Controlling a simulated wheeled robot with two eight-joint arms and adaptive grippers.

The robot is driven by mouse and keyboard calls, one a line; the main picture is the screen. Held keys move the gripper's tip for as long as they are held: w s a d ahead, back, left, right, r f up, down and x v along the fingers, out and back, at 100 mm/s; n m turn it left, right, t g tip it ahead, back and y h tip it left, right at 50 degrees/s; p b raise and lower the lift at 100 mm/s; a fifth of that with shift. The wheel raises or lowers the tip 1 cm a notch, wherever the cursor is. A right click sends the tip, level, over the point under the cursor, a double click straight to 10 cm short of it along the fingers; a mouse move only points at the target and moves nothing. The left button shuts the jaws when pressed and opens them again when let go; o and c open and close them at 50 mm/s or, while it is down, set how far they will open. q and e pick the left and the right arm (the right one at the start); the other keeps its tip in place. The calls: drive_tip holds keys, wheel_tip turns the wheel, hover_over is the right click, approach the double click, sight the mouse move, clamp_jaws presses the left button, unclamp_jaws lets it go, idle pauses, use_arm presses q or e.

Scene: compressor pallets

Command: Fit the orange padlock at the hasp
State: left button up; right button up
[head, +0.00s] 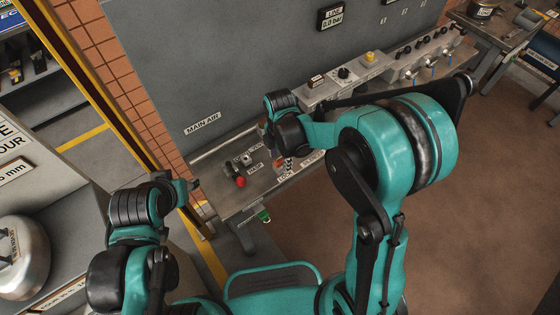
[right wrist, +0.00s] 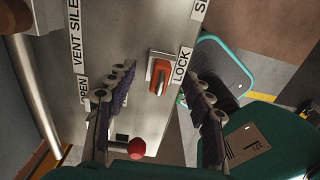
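The orange padlock (right wrist: 161,72) sits on a pale mount beside the LOCK label in the right wrist view. In the head view only a small orange-red patch (head: 280,162) shows there, partly behind my right gripper. My right gripper (right wrist: 164,82) is open, its two dark fingers either side of the padlock in the picture, with no contact visible. In the head view the right gripper (head: 268,138) is over the bench. A HASP label (head: 254,168) lies near a red knob (head: 241,182); the hasp itself is too small to make out. My left gripper (head: 187,190) is left of the bench, its fingers unclear.
The grey bench (head: 215,180) carries small fittings and labels against a wall marked MAIN AIR (head: 202,123). The red knob also shows in the right wrist view (right wrist: 137,147). A control panel (head: 345,75) runs along the wall to the right. Brown floor lies open at right.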

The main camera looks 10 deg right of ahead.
sight(280, 157)
clamp_jaws()
drive_tip(key=shift+r, duration=0.1)
drive_tip(key=shift+r+p, duration=2.2)
drive_tip(key=shift+r, duration=0.7)
